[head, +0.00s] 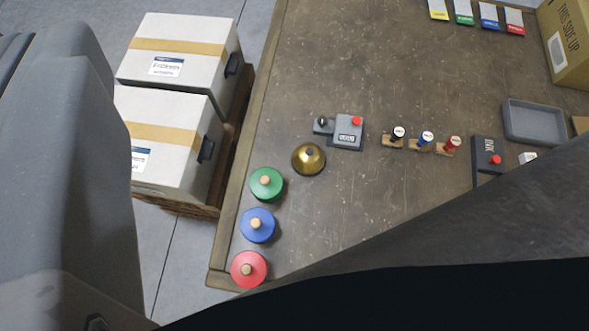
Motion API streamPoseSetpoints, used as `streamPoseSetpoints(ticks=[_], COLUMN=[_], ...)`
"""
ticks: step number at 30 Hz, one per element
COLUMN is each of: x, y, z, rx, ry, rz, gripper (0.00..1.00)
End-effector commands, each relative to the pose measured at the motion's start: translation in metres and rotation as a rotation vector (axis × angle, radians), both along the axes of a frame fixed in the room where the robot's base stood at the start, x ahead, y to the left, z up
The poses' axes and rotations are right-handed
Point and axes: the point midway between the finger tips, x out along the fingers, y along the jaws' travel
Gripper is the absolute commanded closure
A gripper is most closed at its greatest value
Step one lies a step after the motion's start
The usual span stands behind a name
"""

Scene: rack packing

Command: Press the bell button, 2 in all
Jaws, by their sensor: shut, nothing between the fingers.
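My gripper's fingers do not show in this view. Large grey and dark parts, which look like my own arm, fill the left side and the lower right and hide part of the table.
Green (266,184), blue (257,226) and red (248,269) knobbed discs line the table's left edge. A grey box with a red button (348,132) stands beside the bell. Small stamps (426,139) and a grey tray (537,122) are to the right. White cartons (180,60) stand left.

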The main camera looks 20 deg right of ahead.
Motion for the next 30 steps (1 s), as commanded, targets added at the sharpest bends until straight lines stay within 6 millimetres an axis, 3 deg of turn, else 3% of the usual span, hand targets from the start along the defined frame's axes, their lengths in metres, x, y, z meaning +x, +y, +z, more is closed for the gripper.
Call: streamPoseSetpoints(ticks=[1,3,9,18,21,24,30], x=[0.021,0.044,0.096,0.135,0.138,0.138,0.138], y=[-0.012,-0.028,-0.073,-0.130,-0.142,-0.149,-0.155], z=[-0.025,-0.057,-0.155,-0.307,-0.342,-0.365,-0.381], rx=[0.043,0.103,0.257,0.443,0.482,0.505,0.521], ry=[0.039,0.084,0.205,0.365,0.398,0.418,0.432], rz=[-0.009,-0.031,-0.104,-0.239,-0.275,-0.299,-0.316], gripper=[1.00,1.00,1.00,1.00,1.00,1.00,1.00])
